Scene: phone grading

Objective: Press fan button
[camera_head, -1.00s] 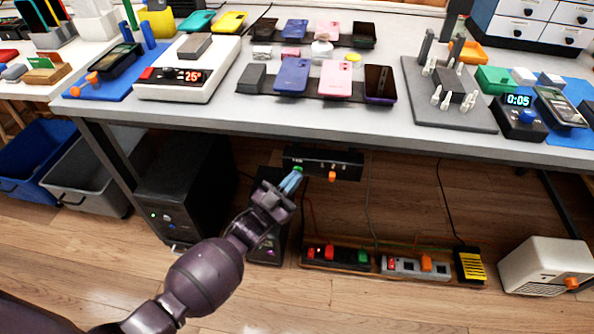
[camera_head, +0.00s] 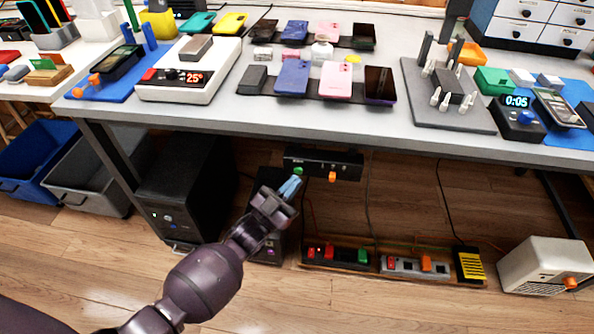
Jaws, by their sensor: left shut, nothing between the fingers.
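A black control box (camera_head: 346,165) hangs under the front edge of the table. It has a green button (camera_head: 298,170) at its left end and an orange knob (camera_head: 332,177) near its middle. No label that I can read marks the fan button. My left gripper (camera_head: 291,186) is shut and empty, with its light blue fingertips just below the green button. A small gap seems to lie between the tips and the button. My right gripper is not in view.
A black computer tower (camera_head: 183,195) stands under the table to the left. Power strips (camera_head: 338,257) lie on the floor below, and a white heater-like box (camera_head: 543,265) stands at the right. The table (camera_head: 215,117) holds phones and tools above my gripper.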

